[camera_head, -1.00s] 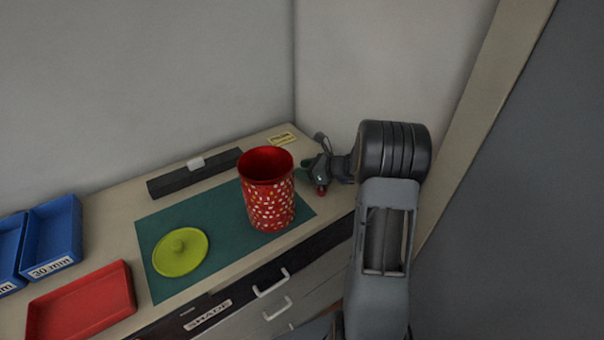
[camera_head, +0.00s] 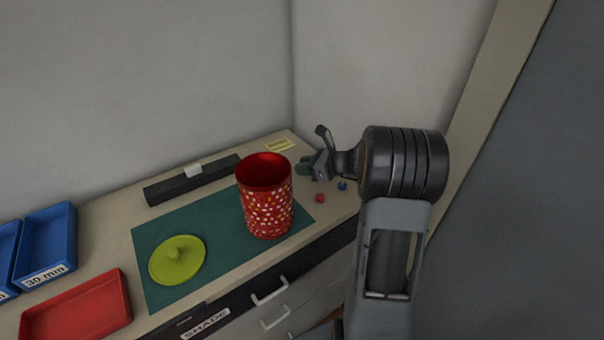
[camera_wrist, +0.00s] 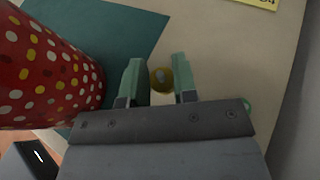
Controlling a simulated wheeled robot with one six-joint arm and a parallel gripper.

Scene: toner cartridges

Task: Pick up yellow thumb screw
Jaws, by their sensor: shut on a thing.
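The yellow thumb screw (camera_wrist: 161,80) shows in the wrist view as a small round yellow piece with a grey centre, between the two green fingers. My gripper (camera_wrist: 158,78) is shut on it. In the head view my gripper (camera_head: 306,167) is over the back right part of the bench, right of the red spotted canister. The screw cannot be made out there, hidden by the fingers.
The red spotted canister (camera_head: 266,210) stands open on the green mat (camera_head: 205,220), close left of my gripper. A red piece (camera_head: 320,198) and a blue piece (camera_head: 342,185) lie to the right. A yellow-green lid (camera_head: 177,262) lies on the mat. Walls are behind.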

